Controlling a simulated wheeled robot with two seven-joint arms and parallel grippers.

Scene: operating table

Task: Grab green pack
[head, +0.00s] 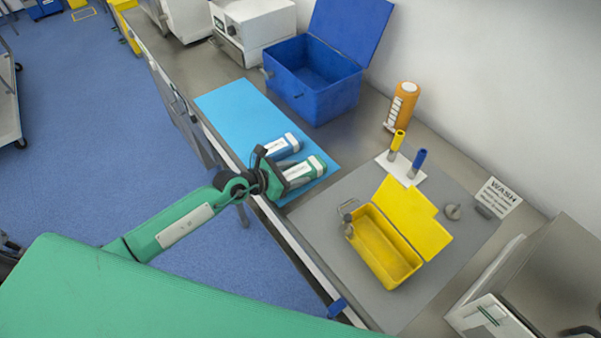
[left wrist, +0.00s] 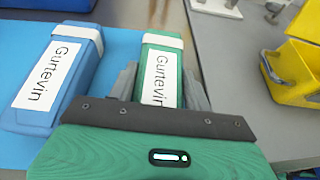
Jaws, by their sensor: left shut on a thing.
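The green pack (head: 307,171) with a white label lies at the near right end of the blue mat (head: 235,105). My left gripper (head: 282,175) is shut on it, reaching in from the left. In the left wrist view the green pack (left wrist: 161,70) sits between the two fingers, and its label reads "Gurtevin". A blue pack (head: 283,147) of the same shape lies just beside it on the mat; it also shows in the left wrist view (left wrist: 58,75), to the left of the fingers. My right gripper is not in view.
An open blue box (head: 318,92) stands behind the mat. An open yellow box (head: 378,250) stands on the grey mat (head: 325,238) to the right. An orange bottle (head: 403,105) and a small white holder (head: 400,170) with yellow and blue capped tubes stand toward the wall.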

